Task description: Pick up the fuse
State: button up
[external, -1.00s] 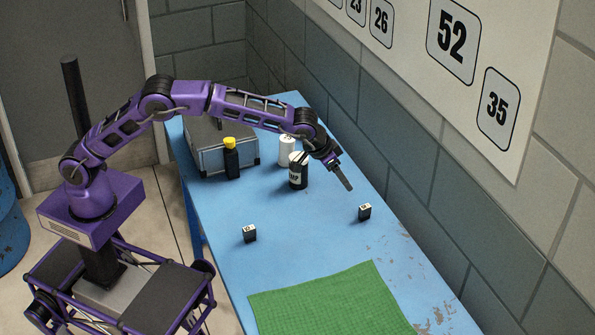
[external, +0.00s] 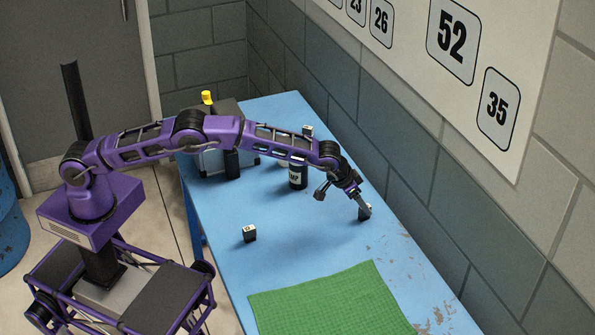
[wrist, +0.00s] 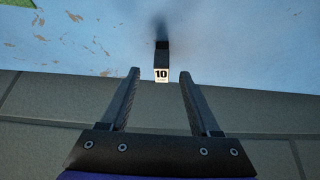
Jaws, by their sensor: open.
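A small black block with a white top label, taken as the fuse (external: 366,212), stands on the blue table near the wall side. In the wrist view the fuse (wrist: 162,56) shows its label "10", centred in the gap between the fingertips. My gripper (external: 362,209) points down at it and partly covers it in the external view. In the wrist view my gripper (wrist: 160,73) is open, with a gap on each side of the fuse and nothing held. A similar small black labelled block (external: 249,234) stands farther left on the table.
A green mat (external: 330,302) lies at the table's near end. A dark canister (external: 298,177), a dark bottle (external: 232,164) and a grey case (external: 212,160) stand toward the far end, partly behind my arm. The block wall (external: 440,205) runs close along the right edge.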

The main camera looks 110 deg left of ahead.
jog(key=shift+x, duration=1.75)
jog(key=shift+a, duration=0.1)
grip_shut()
